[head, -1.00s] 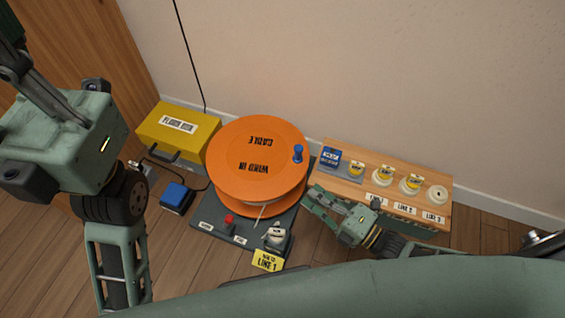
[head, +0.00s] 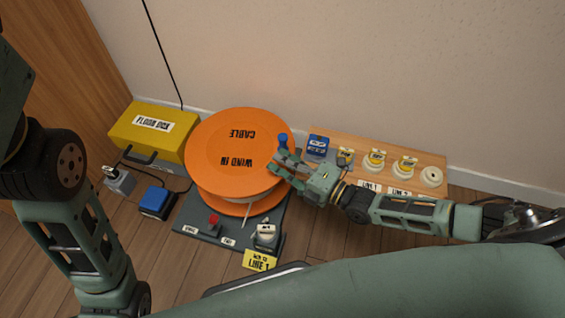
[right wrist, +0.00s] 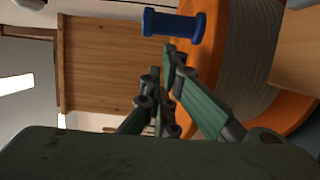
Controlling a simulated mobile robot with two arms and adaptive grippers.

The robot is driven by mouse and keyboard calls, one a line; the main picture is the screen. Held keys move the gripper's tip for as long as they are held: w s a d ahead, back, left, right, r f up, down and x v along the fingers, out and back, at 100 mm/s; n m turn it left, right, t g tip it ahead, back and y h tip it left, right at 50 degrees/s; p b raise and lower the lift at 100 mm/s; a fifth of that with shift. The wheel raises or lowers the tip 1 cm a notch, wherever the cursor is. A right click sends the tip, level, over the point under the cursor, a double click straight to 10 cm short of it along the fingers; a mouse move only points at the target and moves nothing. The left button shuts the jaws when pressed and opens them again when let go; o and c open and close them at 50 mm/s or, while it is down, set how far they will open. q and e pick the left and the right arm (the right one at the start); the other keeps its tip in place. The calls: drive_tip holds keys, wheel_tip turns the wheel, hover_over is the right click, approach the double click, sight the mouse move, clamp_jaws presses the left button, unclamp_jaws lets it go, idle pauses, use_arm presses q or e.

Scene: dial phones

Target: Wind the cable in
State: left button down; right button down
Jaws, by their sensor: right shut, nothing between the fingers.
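The orange cable reel (head: 222,150) lies flat on a dark base (head: 190,217), its top marked "CABLE" and "WIND IN". A blue crank knob (head: 283,141) stands up at the right of its rim. My right gripper (head: 281,163) is shut and empty beside the reel's right edge, just below the knob in the head view. In the right wrist view the blue knob (right wrist: 174,24) is just beyond the fingertips (right wrist: 168,60), with nothing gripped. My left gripper is out of view.
A yellow floor box (head: 150,130) stands left of the reel, with a blue block (head: 157,201) and a grey plug (head: 119,180) before it. A wooden board (head: 385,146) with several round sockets lies at right.

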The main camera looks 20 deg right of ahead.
sight(288, 149)
drive_tip(key=shift+w+d, duration=0.1)
drive_tip(key=shift+w, duration=0.05)
drive_tip(key=shift+w+d, duration=1.25)
drive_tip(key=shift+w, duration=0.25)
